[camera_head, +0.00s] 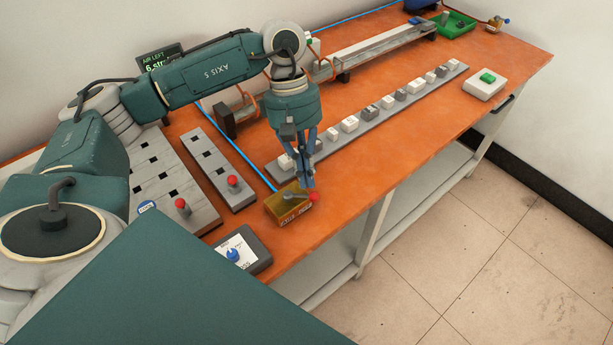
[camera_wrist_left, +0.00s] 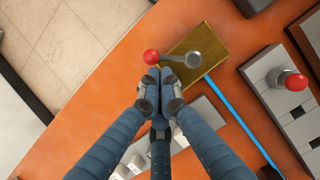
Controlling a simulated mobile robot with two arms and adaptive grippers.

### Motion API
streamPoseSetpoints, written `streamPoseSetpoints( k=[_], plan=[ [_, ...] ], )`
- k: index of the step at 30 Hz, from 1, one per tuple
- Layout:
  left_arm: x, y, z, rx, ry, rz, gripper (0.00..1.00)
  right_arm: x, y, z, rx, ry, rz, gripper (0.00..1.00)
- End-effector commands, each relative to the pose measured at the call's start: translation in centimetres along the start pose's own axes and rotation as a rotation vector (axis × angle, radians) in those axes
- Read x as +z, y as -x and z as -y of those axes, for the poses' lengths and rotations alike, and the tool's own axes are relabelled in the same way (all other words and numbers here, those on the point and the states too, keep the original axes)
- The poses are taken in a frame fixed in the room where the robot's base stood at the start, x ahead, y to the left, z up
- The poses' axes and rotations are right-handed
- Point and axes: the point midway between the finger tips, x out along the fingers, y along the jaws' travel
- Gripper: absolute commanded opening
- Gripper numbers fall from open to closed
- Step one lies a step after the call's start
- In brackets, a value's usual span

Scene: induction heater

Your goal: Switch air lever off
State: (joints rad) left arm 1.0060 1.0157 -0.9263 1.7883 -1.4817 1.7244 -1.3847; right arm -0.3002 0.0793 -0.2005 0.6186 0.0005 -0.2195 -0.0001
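The air lever is a grey lever with a red ball (camera_head: 314,196) on a brass block (camera_head: 284,207) near the table's front edge. In the left wrist view the brass block (camera_wrist_left: 218,35) is at top centre, and the lever's red ball (camera_wrist_left: 151,57) sticks out past its left side. My left gripper (camera_head: 308,184) points down beside the lever. In the left wrist view its fingertips (camera_wrist_left: 159,76) are together with nothing seen between them, right by the lever arm near the ball. I cannot tell whether they touch it. My right gripper is out of view.
A blue hose (camera_head: 240,152) runs to the brass block. A grey strip with several white and grey blocks (camera_head: 349,124) lies behind the gripper. Panels with red-knobbed levers (camera_head: 233,181) and a blue dial box (camera_head: 233,255) stand to the left. The orange table's front right (camera_head: 420,130) is clear.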

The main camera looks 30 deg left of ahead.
Motion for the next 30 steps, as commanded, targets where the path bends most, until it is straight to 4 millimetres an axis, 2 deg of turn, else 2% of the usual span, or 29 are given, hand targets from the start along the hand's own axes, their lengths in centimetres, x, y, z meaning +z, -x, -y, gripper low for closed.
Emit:
streamPoseSetpoints(
  k=[9,15,21,30],
  plan=[
    [0.0,6.9,-0.1,0.008,-0.001,-0.003,0.0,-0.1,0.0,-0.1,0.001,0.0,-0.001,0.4],
    [0.1,10.0,0.0,0.007,-0.001,-0.002,0.0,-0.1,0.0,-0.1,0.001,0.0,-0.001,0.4],
    [0.0,11.2,0.1,0.006,-0.001,-0.002,0.0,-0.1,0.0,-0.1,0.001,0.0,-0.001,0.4],
    [0.1,11.2,0.1,0.005,-0.002,-0.001,0.0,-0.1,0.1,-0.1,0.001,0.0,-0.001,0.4]
  ],
)
